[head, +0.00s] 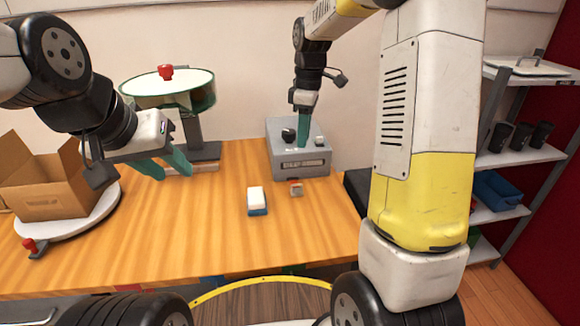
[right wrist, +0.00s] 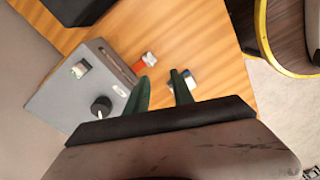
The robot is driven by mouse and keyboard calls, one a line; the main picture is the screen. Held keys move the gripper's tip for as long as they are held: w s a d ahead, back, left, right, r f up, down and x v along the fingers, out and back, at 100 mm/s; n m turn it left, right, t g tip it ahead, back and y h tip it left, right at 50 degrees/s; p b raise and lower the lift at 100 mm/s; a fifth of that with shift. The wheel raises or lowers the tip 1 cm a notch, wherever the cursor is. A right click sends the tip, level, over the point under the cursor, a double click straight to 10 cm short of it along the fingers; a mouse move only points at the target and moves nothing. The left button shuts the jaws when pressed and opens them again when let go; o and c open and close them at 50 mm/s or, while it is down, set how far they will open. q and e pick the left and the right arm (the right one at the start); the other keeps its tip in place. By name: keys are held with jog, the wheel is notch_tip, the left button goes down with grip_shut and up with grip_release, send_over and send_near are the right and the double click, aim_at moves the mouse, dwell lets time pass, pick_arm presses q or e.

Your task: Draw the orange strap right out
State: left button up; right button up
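The grey box (head: 300,165) stands at the back of the wooden table, with a slot in its front. In the right wrist view, the short orange strap (right wrist: 139,67) sticks out beside the slot of the box (right wrist: 85,95), with a grey tab at its end. In the head view the strap's end (head: 296,188) lies low in front of the box. My right gripper (head: 302,130) is over the top of the box, fingers down; its fingers (right wrist: 162,78) are apart and empty in the right wrist view. My left gripper (head: 168,165) is open and empty above the table's left part.
A white and blue block (head: 257,200) lies left of the strap's end. A cardboard box (head: 45,190) sits on a round white turntable (head: 85,222) at left. A green-rimmed drum (head: 170,92) stands at the back. Shelves (head: 510,160) are at right. The front middle table is clear.

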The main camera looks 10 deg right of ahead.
jog(key=w+a+f+n+g, duration=0.15)
jog(key=w+f+n, duration=0.3)
jog(key=f, duration=0.45)
send_over(297, 190)
jog(key=shift+g+h, duration=0.25)
jog(key=shift+h, duration=0.05)
notch_tip(297, 190, down, 8)
jog(key=shift+r, duration=0.1)
jog(key=shift+c, duration=0.2)
grip_shut()
dwell(0.6)
